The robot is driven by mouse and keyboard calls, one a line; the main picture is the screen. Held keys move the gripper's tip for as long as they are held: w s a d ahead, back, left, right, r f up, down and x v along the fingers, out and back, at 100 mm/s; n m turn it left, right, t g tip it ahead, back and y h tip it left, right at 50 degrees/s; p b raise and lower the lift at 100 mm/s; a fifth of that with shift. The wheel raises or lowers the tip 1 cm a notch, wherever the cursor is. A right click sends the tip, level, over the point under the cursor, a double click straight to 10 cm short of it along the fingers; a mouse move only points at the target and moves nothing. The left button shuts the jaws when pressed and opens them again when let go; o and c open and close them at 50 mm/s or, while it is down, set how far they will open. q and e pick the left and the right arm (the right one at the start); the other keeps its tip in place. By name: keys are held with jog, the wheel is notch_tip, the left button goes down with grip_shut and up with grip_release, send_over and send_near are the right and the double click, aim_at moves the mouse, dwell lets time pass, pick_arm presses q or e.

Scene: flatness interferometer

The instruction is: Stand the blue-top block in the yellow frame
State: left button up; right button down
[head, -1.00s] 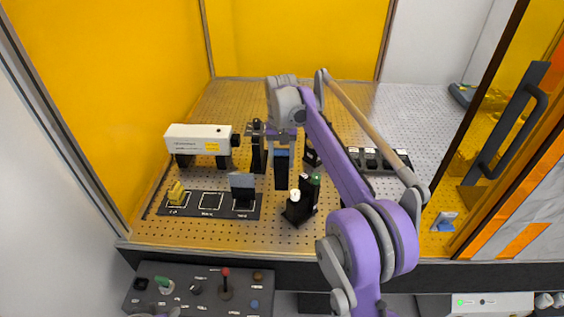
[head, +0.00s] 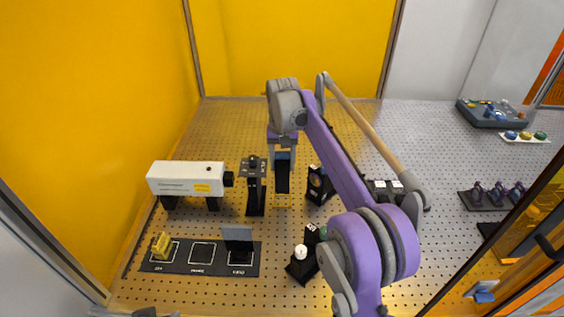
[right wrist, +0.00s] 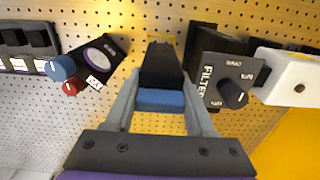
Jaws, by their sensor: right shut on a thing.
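The blue-top block (head: 283,178) is a tall black block with a blue top, held upright in my right gripper (head: 283,153). In the right wrist view the two grey fingers (right wrist: 160,99) are shut on either side of its blue top, and its dark body (right wrist: 162,65) points away from the camera. A thin yellow outline, the yellow frame (head: 283,207), shows on the perforated table at the block's lower end. The block hides much of it. I cannot tell whether the block's foot touches the table.
A black filter post (head: 255,190) stands close left of the block, with a white laser-like box (head: 187,178) beyond it. A black mount (head: 319,186) stands close right. A labelled black mat (head: 201,257) and a white-knobbed block (head: 300,262) are nearer.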

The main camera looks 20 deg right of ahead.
aim_at(282, 177)
jog(key=shift+w+f+b, duration=0.2)
jog(key=shift+f+b, duration=0.1)
jog(key=shift+f, duration=0.5)
jog(key=shift+s+f+b, duration=0.1)
jog(key=shift+f+b, duration=0.45)
jog(key=shift+f, duration=0.75)
pick_arm(q)
jog(key=shift+s+f+b, duration=0.15)
jog(key=shift+s+f, duration=0.25)
jog(key=shift+f, duration=0.45)
jog(key=shift+s+f+b, duration=0.15)
jog(key=shift+s+f, duration=0.25)
jog(key=shift+f, duration=0.45)
pick_arm(e)
jog(key=shift+f, duration=0.7)
pick_arm(q)
jog(key=shift+f, duration=0.15)
pick_arm(e)
jog(key=shift+f, duration=0.35)
pick_arm(q)
jog(key=shift+s+d, duration=0.1)
pick_arm(e)
jog(key=shift+c, duration=0.8)
grip_release()
